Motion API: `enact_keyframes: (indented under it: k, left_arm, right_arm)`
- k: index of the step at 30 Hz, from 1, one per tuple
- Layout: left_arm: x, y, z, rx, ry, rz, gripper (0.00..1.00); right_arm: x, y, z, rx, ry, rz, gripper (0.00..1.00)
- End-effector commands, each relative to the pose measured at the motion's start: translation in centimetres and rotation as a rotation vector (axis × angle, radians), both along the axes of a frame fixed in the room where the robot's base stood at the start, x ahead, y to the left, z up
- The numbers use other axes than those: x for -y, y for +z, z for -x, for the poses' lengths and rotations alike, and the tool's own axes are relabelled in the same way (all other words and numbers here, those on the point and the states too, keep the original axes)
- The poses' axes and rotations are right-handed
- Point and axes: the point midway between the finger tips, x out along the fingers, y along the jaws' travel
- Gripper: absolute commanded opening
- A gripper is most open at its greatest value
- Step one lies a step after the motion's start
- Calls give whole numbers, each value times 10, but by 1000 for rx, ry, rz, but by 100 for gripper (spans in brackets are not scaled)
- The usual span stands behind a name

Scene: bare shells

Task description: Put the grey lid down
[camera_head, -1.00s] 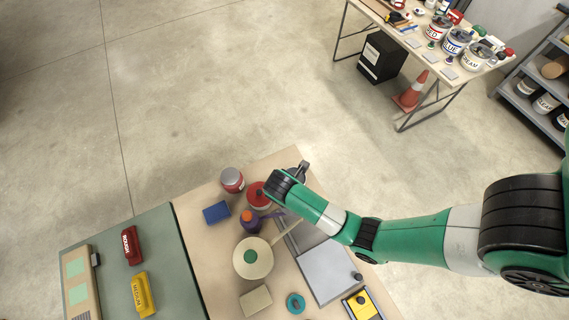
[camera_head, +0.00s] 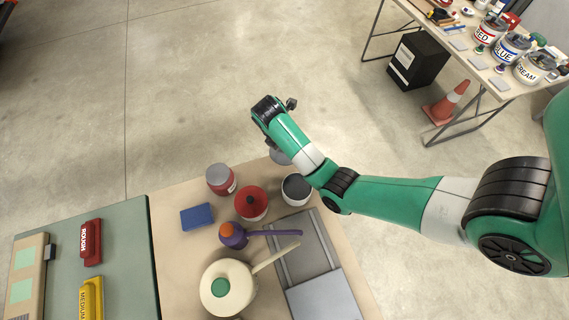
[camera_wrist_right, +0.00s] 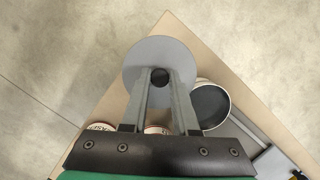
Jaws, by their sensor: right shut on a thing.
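The grey lid (camera_wrist_right: 150,55) is a flat round disc with a black knob, in my right gripper (camera_wrist_right: 160,82), whose fingers are closed on the knob. In the head view only a sliver of the lid (camera_head: 279,157) shows beside my right wrist, which hides the fingers. An open pot with a dark inside (camera_head: 296,189) stands on the table just below the lid in the picture. In the right wrist view the pot (camera_wrist_right: 210,106) is right of the lid, which overlaps the table corner. My left gripper is out of view.
A grey tray (camera_head: 303,248) lies at right. Bare floor lies beyond the table edge.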

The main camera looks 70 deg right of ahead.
Motion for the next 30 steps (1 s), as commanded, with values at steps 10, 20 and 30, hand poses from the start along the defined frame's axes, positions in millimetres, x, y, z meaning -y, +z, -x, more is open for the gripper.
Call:
enact_keyframes:
  k: [10, 20, 30]
  left_arm:
    - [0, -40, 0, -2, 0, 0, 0]
    - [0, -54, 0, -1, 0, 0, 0]
    - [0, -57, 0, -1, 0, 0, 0]
  right_arm:
    - [-1, -58, 0, -1, 1, 0, 0]
    - [-1, -95, 0, -2, 1, -1, 0]
    - [-1, -99, 0, 0, 1, 0, 0]
